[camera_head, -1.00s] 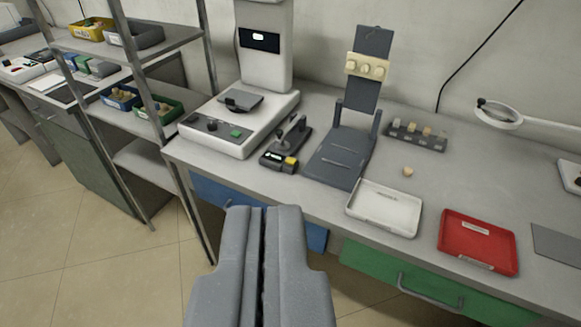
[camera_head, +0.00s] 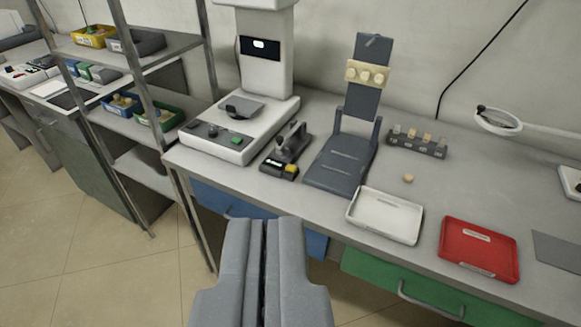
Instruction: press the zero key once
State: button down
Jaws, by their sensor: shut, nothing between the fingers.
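A small dark gauge stand (camera_head: 290,148) stands on the bench, with a little readout box at its front. The box has a lit display (camera_head: 273,166) and a yellow key (camera_head: 292,169). A large pale machine (camera_head: 222,134) to its left has a green button (camera_head: 236,141) and dark knobs on its front panel. No key marking is legible, so I cannot tell which is the zero key. My gripper (camera_head: 264,221) is shut and empty. It appears below the readout box in the picture, in front of the bench edge, apart from both devices.
A dark upright fixture (camera_head: 340,165) holds a cream block (camera_head: 368,74) right of the gauge stand. A white tray (camera_head: 385,236), a red tray (camera_head: 480,270) and a small peg rack (camera_head: 417,144) lie further right. A metal shelf rack (camera_head: 158,132) stands left.

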aim_at(292, 168)
jog(key=k, duration=0.65)
jog(key=u, duration=0.5)
jog(key=i, duration=1.6)
jog(key=z, duration=0.35)
